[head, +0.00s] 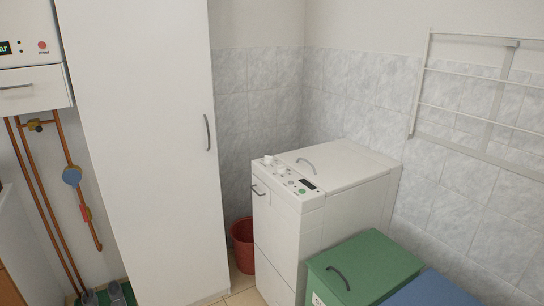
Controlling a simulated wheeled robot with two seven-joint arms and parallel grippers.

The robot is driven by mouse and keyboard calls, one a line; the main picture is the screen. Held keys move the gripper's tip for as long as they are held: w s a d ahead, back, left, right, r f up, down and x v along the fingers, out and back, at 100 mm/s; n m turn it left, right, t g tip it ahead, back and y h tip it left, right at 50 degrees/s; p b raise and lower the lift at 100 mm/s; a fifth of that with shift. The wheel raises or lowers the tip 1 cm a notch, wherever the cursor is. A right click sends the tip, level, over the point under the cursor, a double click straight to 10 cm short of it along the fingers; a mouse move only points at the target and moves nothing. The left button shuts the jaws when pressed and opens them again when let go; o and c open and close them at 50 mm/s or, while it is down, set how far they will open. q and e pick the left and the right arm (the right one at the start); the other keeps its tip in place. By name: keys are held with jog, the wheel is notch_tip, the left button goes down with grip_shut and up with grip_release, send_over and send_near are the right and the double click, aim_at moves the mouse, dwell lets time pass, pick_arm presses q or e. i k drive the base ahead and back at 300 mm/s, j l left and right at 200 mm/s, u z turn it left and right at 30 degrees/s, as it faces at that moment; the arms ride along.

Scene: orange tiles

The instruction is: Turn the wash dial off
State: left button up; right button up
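A white top-loading washing machine (342,205) stands in the corner against the tiled wall. Its control panel (303,188) slopes along the top front edge, with a small dark display (308,184) and several small buttons. A pale raised knob (269,160) sits at the panel's far left end and looks like the wash dial. Its setting is too small to read. Neither of my grippers shows in the head view.
A tall white cabinet (150,140) stands left of the machine, with a red bucket (243,245) between them. A green-lidded bin (365,262) and a blue-lidded one (435,290) stand at the front right. A white drying rack (480,90) hangs on the right wall.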

aim_at(267, 159)
jog(key=i+j, duration=0.45)
jog(key=i, duration=0.15)
jog(key=i+j, duration=0.45)
jog(key=i, duration=0.2)
jog(key=z, duration=1.25)
